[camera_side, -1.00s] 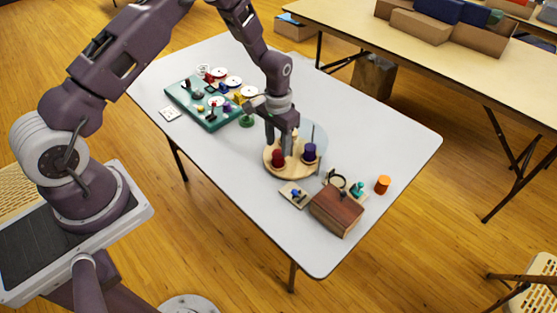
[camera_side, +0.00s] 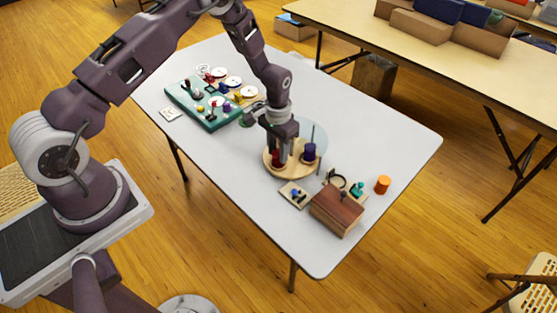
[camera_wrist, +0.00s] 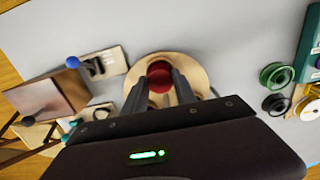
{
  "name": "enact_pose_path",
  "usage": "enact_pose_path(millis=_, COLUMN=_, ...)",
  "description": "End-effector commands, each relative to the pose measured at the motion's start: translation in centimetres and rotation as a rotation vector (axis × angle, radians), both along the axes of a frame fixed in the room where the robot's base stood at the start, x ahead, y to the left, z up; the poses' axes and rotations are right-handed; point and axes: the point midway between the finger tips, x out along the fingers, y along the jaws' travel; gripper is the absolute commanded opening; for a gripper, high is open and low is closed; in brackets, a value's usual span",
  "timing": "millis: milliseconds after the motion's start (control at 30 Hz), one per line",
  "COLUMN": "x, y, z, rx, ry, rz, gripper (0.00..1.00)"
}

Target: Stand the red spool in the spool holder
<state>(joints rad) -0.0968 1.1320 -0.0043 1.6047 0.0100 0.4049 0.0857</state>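The red spool (camera_wrist: 159,76) stands between my two fingers in the wrist view, over the round wooden spool holder (camera_wrist: 196,70). In the side view the red spool (camera_side: 276,157) is low on the left part of the holder (camera_side: 296,174), partly hidden by my fingers. My gripper (camera_side: 279,152) points down there, one finger on each side of the spool. In the wrist view my gripper (camera_wrist: 160,84) shows little or no gap to the spool, so whether it is pressed shut is unclear. The spool's lower end and any peg under it are hidden.
A dark purple spool (camera_side: 309,152) stands on the holder close to my gripper's right. A green tray (camera_side: 205,117) of small items is at left.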

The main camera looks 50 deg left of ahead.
Motion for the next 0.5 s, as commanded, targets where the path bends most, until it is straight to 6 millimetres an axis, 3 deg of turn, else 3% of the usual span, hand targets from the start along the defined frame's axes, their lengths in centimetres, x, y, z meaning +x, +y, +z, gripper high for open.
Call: enact_pose_path(millis=500, x=0.0, y=0.0, z=5.2, rx=0.0, ry=-0.001, rz=0.0, gripper=0.07)
